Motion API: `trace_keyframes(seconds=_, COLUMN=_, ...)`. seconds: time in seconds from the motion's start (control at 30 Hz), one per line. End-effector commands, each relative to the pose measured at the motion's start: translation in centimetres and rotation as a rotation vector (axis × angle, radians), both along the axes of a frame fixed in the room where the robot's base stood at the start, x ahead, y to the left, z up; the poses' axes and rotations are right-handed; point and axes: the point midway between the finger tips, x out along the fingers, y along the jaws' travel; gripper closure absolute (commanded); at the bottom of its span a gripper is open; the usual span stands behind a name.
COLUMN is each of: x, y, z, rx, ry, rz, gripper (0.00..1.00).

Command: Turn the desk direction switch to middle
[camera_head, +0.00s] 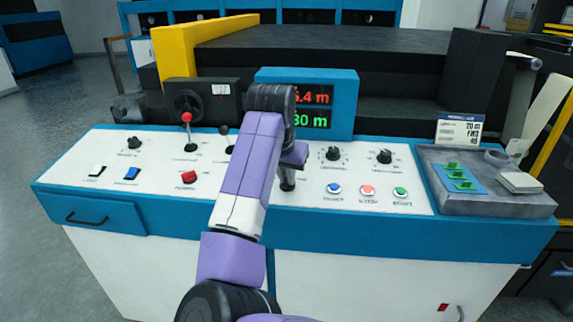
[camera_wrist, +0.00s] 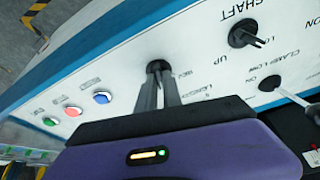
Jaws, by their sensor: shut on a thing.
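My gripper (camera_head: 288,180) reaches down to the white panel of the desk (camera_head: 310,198), left of the coloured buttons. In the wrist view my gripper (camera_wrist: 157,92) has its two narrow fingers closed around a small black rotary switch (camera_wrist: 156,66). Only the top of this switch shows beyond the fingers. Its printed labels are partly covered and hard to read, so its name and the position it points to cannot be told. In the head view my arm and gripper cover most of it.
Blue (camera_head: 334,188), red (camera_head: 367,190) and green (camera_head: 400,192) buttons lie to the right. Two black knobs (camera_head: 333,154) (camera_head: 385,157) sit behind them. A red-topped lever (camera_head: 187,118) stands left. A display (camera_head: 312,108) rises behind. A grey tray (camera_head: 490,195) is at the right end.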

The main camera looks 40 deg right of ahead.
Motion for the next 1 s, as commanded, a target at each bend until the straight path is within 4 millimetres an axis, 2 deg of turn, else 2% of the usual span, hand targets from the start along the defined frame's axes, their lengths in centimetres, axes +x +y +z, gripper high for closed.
trace_keyframes(seconds=0.4, x=-0.32, y=-0.15, z=-0.36, rx=-0.016, ry=0.038, rz=0.198, gripper=1.00)
trace_keyframes(seconds=0.97, x=-0.28, y=-0.10, z=-0.61, rx=-0.018, ry=0.041, rz=0.230, gripper=1.00)
trace_keyframes(seconds=1.0, x=-0.28, y=-0.10, z=-0.61, rx=-0.019, ry=0.042, rz=0.229, gripper=0.84)
